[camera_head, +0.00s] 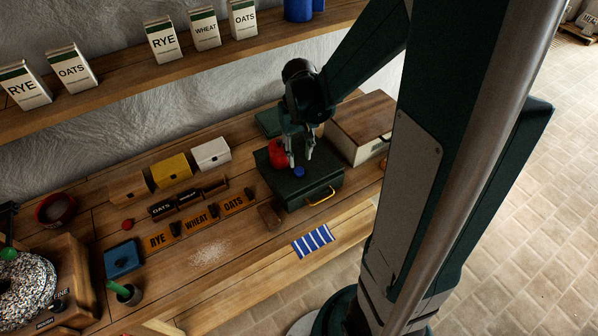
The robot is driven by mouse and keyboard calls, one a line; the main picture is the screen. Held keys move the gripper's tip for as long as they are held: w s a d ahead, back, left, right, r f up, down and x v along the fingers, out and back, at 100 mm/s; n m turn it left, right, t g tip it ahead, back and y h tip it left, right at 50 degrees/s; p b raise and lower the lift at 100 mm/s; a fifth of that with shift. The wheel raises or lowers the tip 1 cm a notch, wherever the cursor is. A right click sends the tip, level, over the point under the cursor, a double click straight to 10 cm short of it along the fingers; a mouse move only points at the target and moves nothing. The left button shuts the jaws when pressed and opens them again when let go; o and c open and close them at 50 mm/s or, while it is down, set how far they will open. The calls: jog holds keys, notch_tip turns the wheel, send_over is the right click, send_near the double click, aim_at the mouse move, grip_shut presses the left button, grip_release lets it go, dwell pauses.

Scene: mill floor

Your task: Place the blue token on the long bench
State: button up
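The blue token (299,172) is a small round piece on the lid of a dark green metal box (322,186) with a yellow handle. The box stands on the long wooden bench (232,222) along the wall. My gripper (301,158) points down over the box lid, fingers apart. The token shows just below and between the fingertips, and I cannot tell whether they touch it. A red rounded object (277,152) sits on the lid just left of the gripper, partly behind a finger.
A wooden-topped case (362,125) stands close right of the green box. Label blocks (197,220) and small drawers (171,170) stand to the left. A blue-striped cloth (313,240) lies in front. The bench's front middle has bare wood beside spilled grain (209,251).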

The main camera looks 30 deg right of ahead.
aim_at(299, 170)
jog(key=shift+f, duration=1)
jog(key=shift+f, duration=0.15)
jog(key=shift+f, duration=2.45)
jog(key=c, duration=0.5)
jog(key=shift+r, duration=0.15)
jog(key=shift+r, duration=4.85)
